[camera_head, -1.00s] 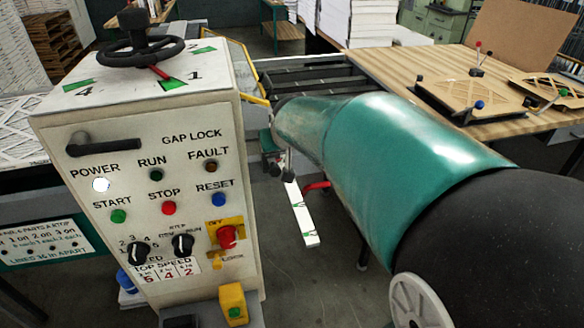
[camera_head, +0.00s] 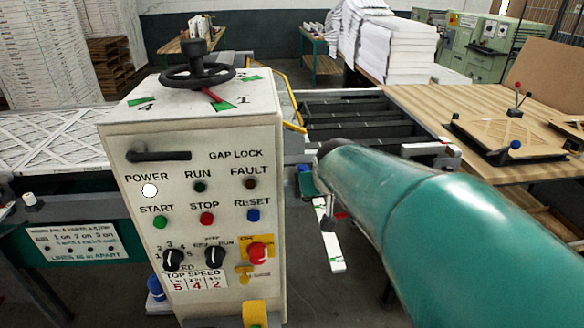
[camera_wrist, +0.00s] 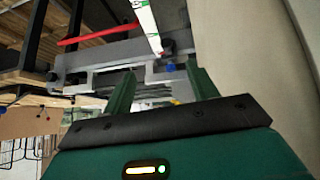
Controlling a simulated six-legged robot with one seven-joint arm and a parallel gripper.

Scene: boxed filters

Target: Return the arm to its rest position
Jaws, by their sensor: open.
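My teal arm (camera_head: 430,220) reaches from the lower right corner of the head view toward the middle, extended past the right side of the control cabinet. My gripper (camera_wrist: 160,84) shows in the wrist view with its two green fingers apart and nothing between them. In the head view only a small green part of the gripper shows beyond the arm's end, and its fingertips cannot be made out. A white bar with green marks (camera_head: 328,238) stands below the arm's end, and in the wrist view a white strip (camera_wrist: 148,22) lies beyond the fingers.
The control cabinet (camera_head: 200,135) with a black handwheel (camera_head: 198,72) stands close at the left of the arm. A wooden table (camera_head: 430,100) with jigs is at right. A roller bed (camera_head: 345,115) lies behind. Open floor (camera_head: 300,300) shows between cabinet and arm.

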